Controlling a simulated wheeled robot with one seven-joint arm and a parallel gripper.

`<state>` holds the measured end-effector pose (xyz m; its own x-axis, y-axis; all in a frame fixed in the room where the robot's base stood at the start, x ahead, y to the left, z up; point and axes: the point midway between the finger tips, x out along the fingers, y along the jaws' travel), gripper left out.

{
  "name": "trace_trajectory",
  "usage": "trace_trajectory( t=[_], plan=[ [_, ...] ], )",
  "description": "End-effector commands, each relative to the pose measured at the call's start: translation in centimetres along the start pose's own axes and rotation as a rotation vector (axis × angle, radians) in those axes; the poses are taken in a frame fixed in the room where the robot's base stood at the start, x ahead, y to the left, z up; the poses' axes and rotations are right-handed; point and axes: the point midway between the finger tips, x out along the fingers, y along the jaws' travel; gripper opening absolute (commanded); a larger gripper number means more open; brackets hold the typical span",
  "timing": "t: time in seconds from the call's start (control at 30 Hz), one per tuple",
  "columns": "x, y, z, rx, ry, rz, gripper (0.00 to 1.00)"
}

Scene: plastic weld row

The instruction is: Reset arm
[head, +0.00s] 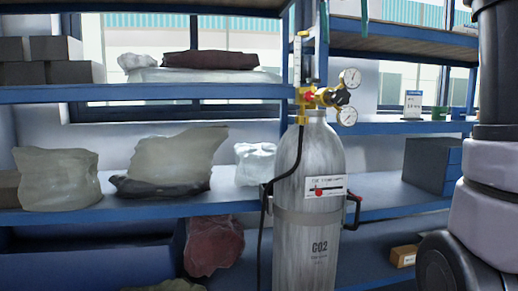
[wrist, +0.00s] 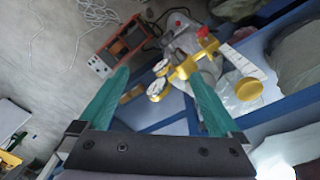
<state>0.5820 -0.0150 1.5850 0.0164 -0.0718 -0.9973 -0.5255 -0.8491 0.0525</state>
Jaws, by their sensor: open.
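My gripper (wrist: 155,105) shows in the wrist view with its two teal fingers spread wide. Nothing sits between the fingertips. Beyond them stands the grey CO2 cylinder with its brass regulator (wrist: 185,70) and round gauges, apart from the fingers as far as I can tell. In the head view the CO2 cylinder (head: 308,185) stands upright before the blue shelves, with the regulator (head: 318,97) on top and a black hose down its left side. My arm fills the right edge of the head view; my gripper is not seen there.
Blue shelves (head: 150,94) run behind the cylinder, carrying wrapped bags (head: 172,160) and dark boxes (head: 432,163). A small cardboard box (head: 403,255) lies low at the right. In the wrist view, a red-framed item (wrist: 122,43) and cables lie on the grey floor (wrist: 40,55).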

Motion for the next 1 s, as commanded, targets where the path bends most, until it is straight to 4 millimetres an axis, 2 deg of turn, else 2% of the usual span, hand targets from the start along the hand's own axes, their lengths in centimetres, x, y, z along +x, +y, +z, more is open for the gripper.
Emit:
trace_trajectory(
  t=[0.17,0.37,0.47,0.6,0.8,0.9,1.0],
  plan=[
    [2.0,1.4,1.1,-0.074,0.041,0.020,0.99],
    [6.0,3.5,2.6,-0.177,0.104,0.005,0.99],
    [9.3,4.8,3.8,-0.230,0.153,-0.040,0.99],
    [14.8,6.3,5.5,-0.268,0.234,-0.159,0.99],
    [22.1,7.6,7.8,-0.229,0.354,-0.368,0.99],
    [24.3,7.9,8.5,-0.193,0.394,-0.438,0.99],
    [25.5,8.2,8.7,-0.170,0.418,-0.476,0.99]
  ],
)
